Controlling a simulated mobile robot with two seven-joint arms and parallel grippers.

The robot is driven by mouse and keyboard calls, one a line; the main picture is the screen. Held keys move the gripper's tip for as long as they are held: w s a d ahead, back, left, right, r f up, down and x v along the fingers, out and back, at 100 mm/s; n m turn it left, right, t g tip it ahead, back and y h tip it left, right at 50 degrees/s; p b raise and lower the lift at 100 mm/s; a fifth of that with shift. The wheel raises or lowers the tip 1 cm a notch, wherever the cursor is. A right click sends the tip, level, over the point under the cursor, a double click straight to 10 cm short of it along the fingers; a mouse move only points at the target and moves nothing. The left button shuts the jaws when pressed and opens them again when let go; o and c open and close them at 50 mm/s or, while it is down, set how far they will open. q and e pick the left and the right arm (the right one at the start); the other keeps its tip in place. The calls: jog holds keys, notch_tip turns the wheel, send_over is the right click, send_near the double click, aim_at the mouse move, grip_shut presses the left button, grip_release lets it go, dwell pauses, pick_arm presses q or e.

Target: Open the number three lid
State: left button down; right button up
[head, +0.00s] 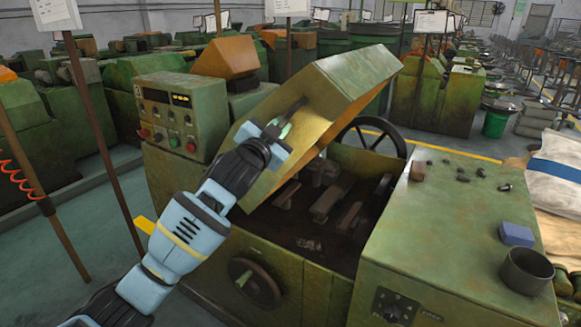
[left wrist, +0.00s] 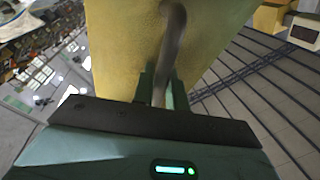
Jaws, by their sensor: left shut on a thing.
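The green lid (head: 345,85) of the heading machine (head: 300,265) is raised and tilted, with its yellowish inner side facing down and right. My left gripper (head: 287,127) is at the lid's front left side, shut on its handle. In the left wrist view, the curved brown handle (left wrist: 172,50) runs down between the fingers (left wrist: 161,88), and the lid's yellow-green face (left wrist: 125,40) lies behind it. The machine's cavity is open under the lid, with dark metal parts (head: 335,205) showing. The lid's number cannot be seen. My right gripper is not in view.
A control box (head: 180,118) stands left of the lid. The right top of the machine (head: 440,240) holds small parts, a blue block (head: 516,234) and a dark cup (head: 526,270). A black handwheel (head: 370,140) is behind the cavity. A sign post (head: 105,150) stands at left.

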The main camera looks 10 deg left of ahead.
pick_arm(q)
jog(key=w+a+r+n, duration=0.2)
jog(key=a+r+n, duration=0.1)
jog(key=a+r, duration=0.4)
jog(key=shift+w+r+y, duration=0.3)
jog(key=shift+r, duration=0.1)
jog(key=c, duration=1.5)
grip_release()
jog(key=shift+f, duration=0.1)
jog(key=s, duration=0.2)
jog(key=s+a, duration=0.1)
jog(key=s, duration=0.4)
jog(key=shift+s+a+f, duration=0.2)
jog(key=shift+s, duration=0.15)
jog(key=shift+f, duration=0.1)
